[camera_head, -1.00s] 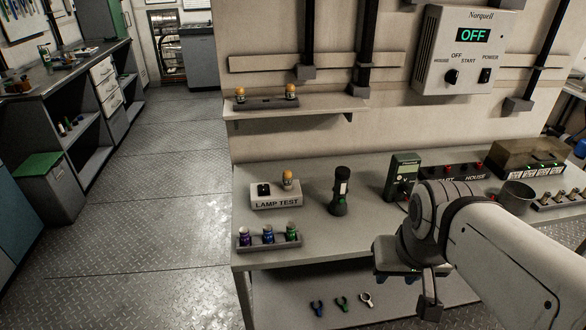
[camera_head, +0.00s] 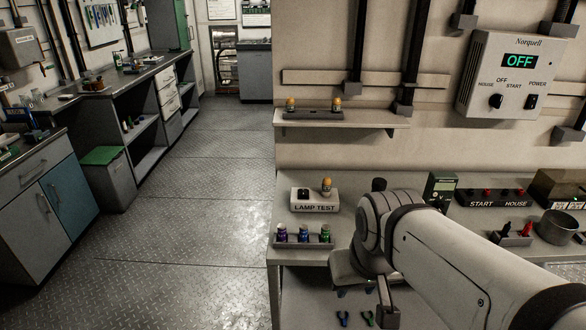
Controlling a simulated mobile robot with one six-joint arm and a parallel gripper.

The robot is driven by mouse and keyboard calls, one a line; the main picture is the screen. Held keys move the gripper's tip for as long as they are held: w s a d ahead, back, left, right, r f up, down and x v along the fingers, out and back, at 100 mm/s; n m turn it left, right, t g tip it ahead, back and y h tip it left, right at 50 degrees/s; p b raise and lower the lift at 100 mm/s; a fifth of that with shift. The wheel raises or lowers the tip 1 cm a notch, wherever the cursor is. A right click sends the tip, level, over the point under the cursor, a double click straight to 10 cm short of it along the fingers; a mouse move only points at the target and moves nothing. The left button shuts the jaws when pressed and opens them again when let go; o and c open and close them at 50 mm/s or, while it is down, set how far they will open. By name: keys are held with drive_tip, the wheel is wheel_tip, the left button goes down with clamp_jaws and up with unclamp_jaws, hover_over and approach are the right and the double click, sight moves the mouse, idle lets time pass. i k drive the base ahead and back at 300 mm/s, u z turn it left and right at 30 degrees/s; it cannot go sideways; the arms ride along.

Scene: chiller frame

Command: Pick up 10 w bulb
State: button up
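Three small bulbs with amber tops show. The left shelf bulb (camera_head: 291,105) and the right shelf bulb (camera_head: 337,104) stand upright in a dark holder (camera_head: 314,115) on the wall shelf. A third bulb (camera_head: 326,185) stands upright on the LAMP TEST box (camera_head: 301,205) on the bench. The wattage marks are too small to read, so I cannot tell which is the 10 W bulb. My gripper (camera_head: 366,293) hangs over the bench's front edge, below and right of the LAMP TEST box, apart from all bulbs. Its fingers are partly hidden, and I cannot tell their opening.
A rack (camera_head: 304,241) of several coloured bottles stands left of my gripper. The flashlight (camera_head: 379,185) is mostly hidden behind my arm. A green meter (camera_head: 440,189) and a metal cup (camera_head: 558,226) are farther right. The floor (camera_head: 190,220) on the left is clear.

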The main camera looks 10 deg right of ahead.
sight(327, 184)
drive_tip(key=u, duration=0.05)
drive_tip(key=i, duration=1)
drive_tip(key=u, duration=0.05)
